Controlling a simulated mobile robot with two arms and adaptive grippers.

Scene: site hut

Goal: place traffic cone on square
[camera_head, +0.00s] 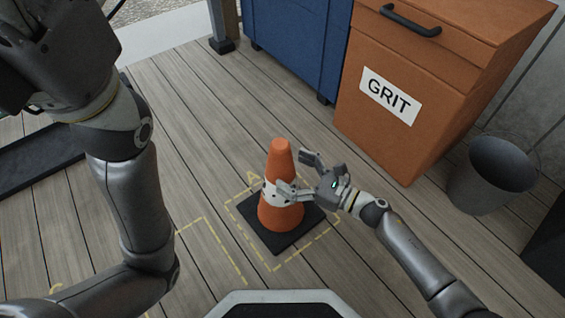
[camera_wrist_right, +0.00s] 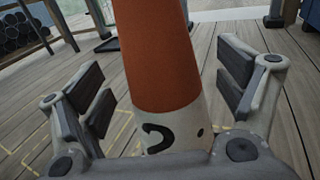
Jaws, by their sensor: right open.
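The orange traffic cone (camera_head: 282,158), with a white band and black square base (camera_head: 277,238), stands upright. Its base lies within a dashed yellow floor square (camera_head: 333,236) marked A. My right gripper (camera_head: 299,174) is open at the cone's band, coming from the right. In the right wrist view the cone (camera_wrist_right: 158,55) rises between the two spread fingers, with gaps visible on both sides. A dark curved mark shows on its band. My left arm fills the left side; the dark part at its end (camera_head: 40,60) is too close to show the finger state.
An orange GRIT bin (camera_head: 390,135) and a blue cabinet (camera_head: 297,40) stand behind. A grey bucket (camera_head: 487,178) is at right. Another dashed yellow outline (camera_head: 207,219) lies left of the cone. A black tray (camera_head: 45,160) lies far left. Floor between is clear.

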